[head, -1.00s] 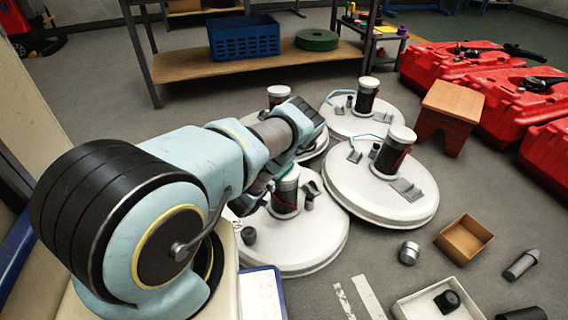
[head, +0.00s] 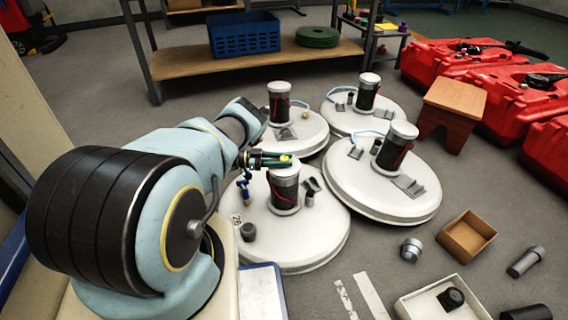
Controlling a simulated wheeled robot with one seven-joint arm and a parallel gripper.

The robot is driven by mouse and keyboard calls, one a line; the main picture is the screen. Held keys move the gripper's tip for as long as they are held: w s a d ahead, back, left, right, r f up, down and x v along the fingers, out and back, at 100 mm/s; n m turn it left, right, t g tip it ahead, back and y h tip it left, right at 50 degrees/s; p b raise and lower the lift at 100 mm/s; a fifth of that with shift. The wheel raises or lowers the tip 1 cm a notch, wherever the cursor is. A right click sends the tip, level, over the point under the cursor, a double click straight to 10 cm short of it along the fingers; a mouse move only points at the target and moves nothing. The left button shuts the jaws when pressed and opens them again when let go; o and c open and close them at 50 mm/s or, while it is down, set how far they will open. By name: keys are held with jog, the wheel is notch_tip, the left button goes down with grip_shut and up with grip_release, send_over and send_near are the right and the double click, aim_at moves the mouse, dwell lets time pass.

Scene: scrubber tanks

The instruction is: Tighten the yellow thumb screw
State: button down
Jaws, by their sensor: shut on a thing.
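Four white round tanks lie on the floor, each with a dark upright cylinder. The nearest tank (head: 311,240) has a cylinder (head: 285,187) with a red line on its side. My gripper (head: 280,160) is over the top of this cylinder, with its dark and green fingers pointing right. A small yellow piece, which looks like the yellow thumb screw (head: 287,158), shows at the fingertips, and the jaws are shut on it. The fingers partly hide the cylinder's top.
The other tanks, at the right (head: 375,200), back left (head: 310,140) and back right (head: 345,118), stand close by with upright cylinders. A wooden stool (head: 452,100) and red cases (head: 510,105) are at the right. An open cardboard box (head: 468,240) and a white tray (head: 408,308) lie in front.

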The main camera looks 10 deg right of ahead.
jog(key=m+g+y+b, duration=0.1)
jog(key=m+g+b, duration=0.2)
jog(key=g, duration=0.1)
jog(key=shift+w, duration=0.15)
jog(key=m+g+y+b, duration=0.1)
jog(key=g+b, duration=0.1)
jog(key=b, duration=0.2)
jog(key=shift+d+m+g+y, duration=0.1)
jog(key=shift+m+g+y, duration=0.2)
jog(key=m+g+y+b, duration=0.1)
jog(key=b, duration=0.5)
jog(key=m+g+y+b, duration=0.1)
jog(key=g+b, duration=0.1)
jog(key=b, duration=0.4)
jog(key=shift+f+m+y+b, duration=0.25)
jog(key=shift+m+y+b, duration=0.05)
jog(key=shift+y, duration=0.1)
jog(key=g+b, duration=0.1)
jog(key=b, duration=0.3)
jog(key=shift+r+m+y+b, duration=0.15)
jog(key=shift+m+y+b, duration=0.15)
jog(key=shift+m+y, duration=0.1)
jog(key=shift+r+y+b, duration=0.3)
jog(key=shift+b, duration=0.5)
jog(key=shift+s, duration=0.2)
jog(key=c, duration=0.5)
grip_release()
jog(key=shift+f, duration=0.1)
